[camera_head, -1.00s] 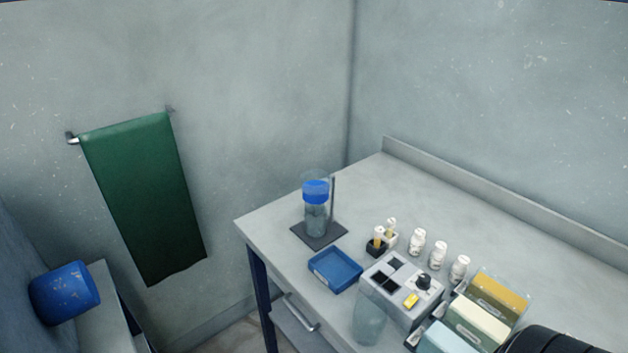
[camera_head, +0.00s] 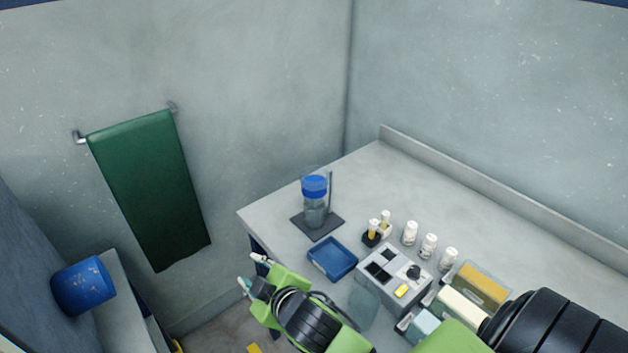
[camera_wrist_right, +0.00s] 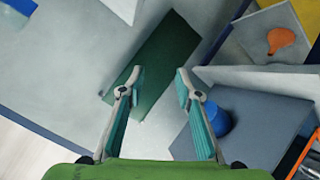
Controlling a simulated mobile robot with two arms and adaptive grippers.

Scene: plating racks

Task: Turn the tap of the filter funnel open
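The filter funnel (camera_head: 315,200) stands upright on a dark stand plate (camera_head: 318,224) at the bench's far left corner. It is a clear vessel with a blue band and a thin rod beside it. Its tap is too small to tell in the head view. My right gripper (camera_head: 250,272) is off the bench's left front edge, below and left of the funnel and apart from it. In the right wrist view my right gripper (camera_wrist_right: 160,74) is open, with nothing between its fingers. My left gripper is not in view.
A blue tray (camera_head: 332,259) sits in front of the stand. A grey instrument box (camera_head: 394,274), several white bottles (camera_head: 428,246) and storage boxes lie to its right. A green towel (camera_head: 150,190) hangs on the left wall, with a blue drum (camera_head: 83,286) below. The back of the bench is clear.

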